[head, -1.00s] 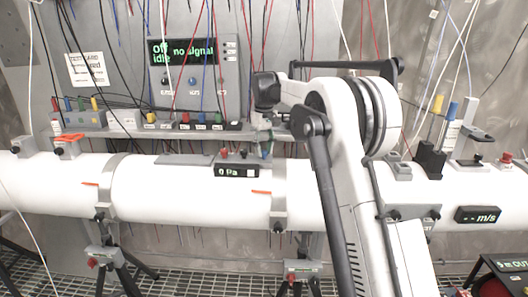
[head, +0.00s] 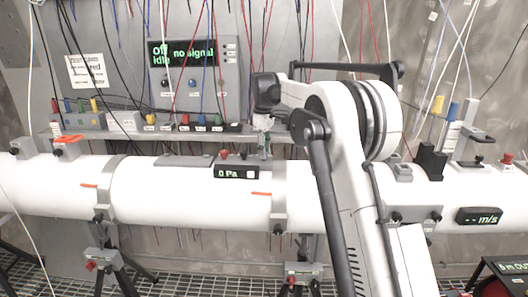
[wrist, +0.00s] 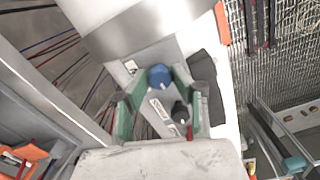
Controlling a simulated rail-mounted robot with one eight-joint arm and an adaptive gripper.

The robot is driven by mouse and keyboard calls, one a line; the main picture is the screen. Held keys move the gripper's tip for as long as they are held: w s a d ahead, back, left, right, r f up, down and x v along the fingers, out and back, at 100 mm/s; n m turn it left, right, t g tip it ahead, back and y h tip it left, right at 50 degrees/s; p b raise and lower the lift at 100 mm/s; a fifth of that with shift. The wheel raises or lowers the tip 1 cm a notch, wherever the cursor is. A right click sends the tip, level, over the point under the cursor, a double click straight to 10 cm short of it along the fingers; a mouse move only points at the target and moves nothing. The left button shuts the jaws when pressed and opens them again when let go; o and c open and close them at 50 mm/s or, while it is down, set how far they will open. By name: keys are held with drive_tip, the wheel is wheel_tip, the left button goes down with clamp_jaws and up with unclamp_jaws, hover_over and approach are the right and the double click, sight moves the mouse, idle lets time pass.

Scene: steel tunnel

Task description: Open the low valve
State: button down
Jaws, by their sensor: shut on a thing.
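My gripper (head: 263,142) reaches down to the white pipe's top fittings, left of my arm. In the wrist view its green-padded fingers (wrist: 160,82) stand on either side of a round blue knob (wrist: 159,77) and are shut on it. The blue knob also shows in the head view (head: 264,154), just below the fingers. A black knob (wrist: 180,112) and a white label (wrist: 160,108) lie between the fingers, nearer the palm. The label is too small to read, so I cannot tell which knob is the low valve.
The white pipe (head: 180,195) runs across the view. A display reading 0 Pa (head: 237,171) sits left of the gripper, with red knobs on top. A panel (head: 182,53) reads "Off no signal idle". Thin cables hang behind. A shelf (head: 130,130) holds small colored parts.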

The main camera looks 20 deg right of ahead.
idle(0.4)
drive_tip(key=c, duration=1.5)
unclamp_jaws()
drive_tip(key=shift+o, duration=0.2)
drive_tip(key=shift+r, duration=0.1)
wheel_tip(320, 180, up, 12)
